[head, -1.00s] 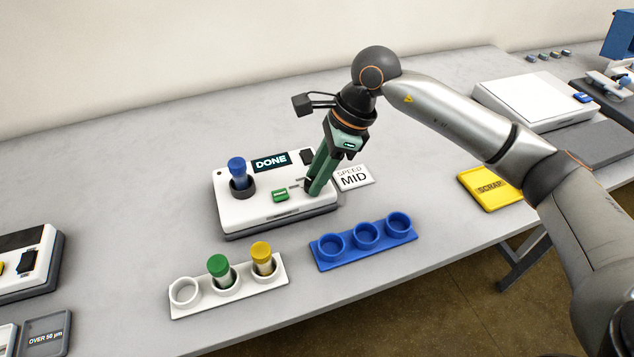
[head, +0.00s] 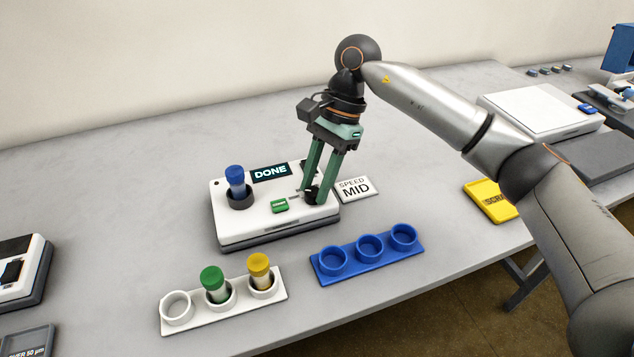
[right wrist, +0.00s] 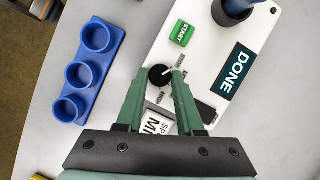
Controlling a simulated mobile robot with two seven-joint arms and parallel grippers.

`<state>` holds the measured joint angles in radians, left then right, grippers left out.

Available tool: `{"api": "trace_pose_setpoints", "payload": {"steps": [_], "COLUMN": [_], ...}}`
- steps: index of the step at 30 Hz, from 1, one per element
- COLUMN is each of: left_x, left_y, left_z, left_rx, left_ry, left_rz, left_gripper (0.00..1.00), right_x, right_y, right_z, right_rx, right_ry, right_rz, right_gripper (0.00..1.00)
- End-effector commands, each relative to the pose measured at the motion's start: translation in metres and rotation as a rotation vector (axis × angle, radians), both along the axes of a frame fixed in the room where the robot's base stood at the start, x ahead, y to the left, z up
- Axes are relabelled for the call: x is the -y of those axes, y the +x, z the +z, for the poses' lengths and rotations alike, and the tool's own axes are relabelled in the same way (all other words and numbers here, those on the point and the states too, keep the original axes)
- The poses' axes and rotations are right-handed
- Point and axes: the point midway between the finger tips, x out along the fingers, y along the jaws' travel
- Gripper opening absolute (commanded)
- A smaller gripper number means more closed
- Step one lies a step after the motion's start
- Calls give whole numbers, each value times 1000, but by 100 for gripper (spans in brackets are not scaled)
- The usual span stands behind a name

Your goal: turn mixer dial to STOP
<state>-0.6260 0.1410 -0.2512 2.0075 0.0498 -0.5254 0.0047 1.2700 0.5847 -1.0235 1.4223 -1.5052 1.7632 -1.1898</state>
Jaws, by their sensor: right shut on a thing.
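The white mixer (head: 260,222) stands on the bench with a DONE display (head: 271,172) and a green START button (head: 279,205). Its black dial (head: 312,194) is at the mixer's right side, partly hidden by my gripper in the head view. In the right wrist view the round dial (right wrist: 159,78) sits between the fingertips, with a light pointer line on it. My right gripper (head: 317,197) points down and is shut on the dial. A vial with a blue cap (head: 235,173) stands upright in the mixer's holder. My left gripper is not in view.
A SPEED MID card (head: 356,188) lies right of the mixer. In front are a white rack (head: 208,318) with green-capped and yellow-capped vials, and an empty blue rack (head: 368,254). A yellow SCRAP tray (head: 483,198) lies at the right.

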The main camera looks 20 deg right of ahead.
Motion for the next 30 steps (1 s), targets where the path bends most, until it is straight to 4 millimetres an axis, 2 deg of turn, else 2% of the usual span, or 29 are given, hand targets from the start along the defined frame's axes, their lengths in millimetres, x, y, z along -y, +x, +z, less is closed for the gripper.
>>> {"api": "trace_pose_setpoints", "payload": {"steps": [13,14,15,21,30], "left_x": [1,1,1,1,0], "left_y": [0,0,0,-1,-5], "left_z": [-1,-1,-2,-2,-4], "left_rx": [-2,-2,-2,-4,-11], "left_ry": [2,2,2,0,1], "left_rz": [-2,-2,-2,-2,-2], "left_gripper": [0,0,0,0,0], "right_x": [0,0,0,0,1], "right_y": [0,0,0,0,1], "right_z": [0,0,0,0,3], "right_rx": [0,0,0,0,1], "right_ry": [-1,-1,-1,-1,-1], "right_rz": [9,9,9,8,7], "right_gripper": [0,39,44,66,66]}}
